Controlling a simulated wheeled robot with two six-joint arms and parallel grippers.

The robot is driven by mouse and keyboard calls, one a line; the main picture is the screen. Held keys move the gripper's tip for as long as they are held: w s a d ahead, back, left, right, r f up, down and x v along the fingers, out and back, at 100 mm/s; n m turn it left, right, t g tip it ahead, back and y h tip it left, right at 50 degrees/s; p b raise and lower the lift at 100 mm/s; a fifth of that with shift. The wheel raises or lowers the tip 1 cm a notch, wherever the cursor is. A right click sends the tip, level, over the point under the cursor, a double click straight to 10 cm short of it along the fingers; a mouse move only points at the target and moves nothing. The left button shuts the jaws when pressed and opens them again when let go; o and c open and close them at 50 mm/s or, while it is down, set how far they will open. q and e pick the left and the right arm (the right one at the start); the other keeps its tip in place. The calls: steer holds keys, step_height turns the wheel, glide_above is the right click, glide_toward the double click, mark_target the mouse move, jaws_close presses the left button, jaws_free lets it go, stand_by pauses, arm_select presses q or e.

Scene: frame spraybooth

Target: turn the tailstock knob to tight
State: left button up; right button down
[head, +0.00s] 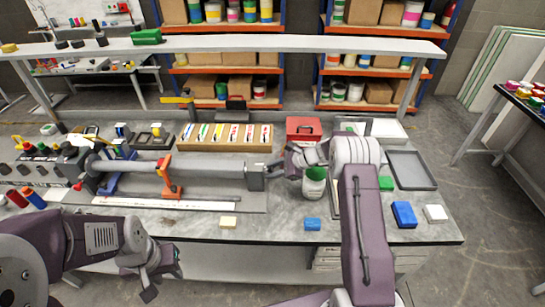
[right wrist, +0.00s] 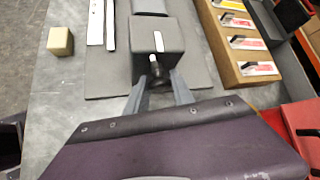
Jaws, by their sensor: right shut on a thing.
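The tailstock is a grey block (head: 255,177) at the right end of the long fixture on the bench. It also shows in the right wrist view (right wrist: 148,38), with a white label on its face. A dark tailstock knob (right wrist: 158,78) sticks out of its near side on a short stem. My right gripper (right wrist: 159,88) has one finger on each side of the knob and is shut on it. In the head view the right gripper (head: 277,171) is beside the tailstock and hides the knob. My left gripper (head: 165,279) hangs empty in front of the bench, fingers apart.
A grey bar (head: 205,168) with an orange clamp (head: 170,180) runs left from the tailstock. A box of coloured cards (head: 188,147), a red case (head: 303,129) and a white-green pot (head: 314,181) stand close by. The front bench strip is mostly clear, with small blocks.

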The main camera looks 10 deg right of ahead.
steer(key=shift+m+g+p, duration=0.3)
steer(key=shift+g, duration=0.4)
steer(key=shift+f+m+g+b, duration=0.15)
steer(key=shift+m+g+b, duration=0.3)
steer(key=shift+g, duration=0.15)
arm_select(q)
steer(key=shift+r, duration=0.15)
arm_select(e)
steer(key=shift+g+y, duration=0.3)
arm_select(q)
steer(key=shift+b, duration=0.35)
arm_select(e)
steer(key=shift+m, duration=0.25)
steer(key=c, duration=1.1)
jaws_free()
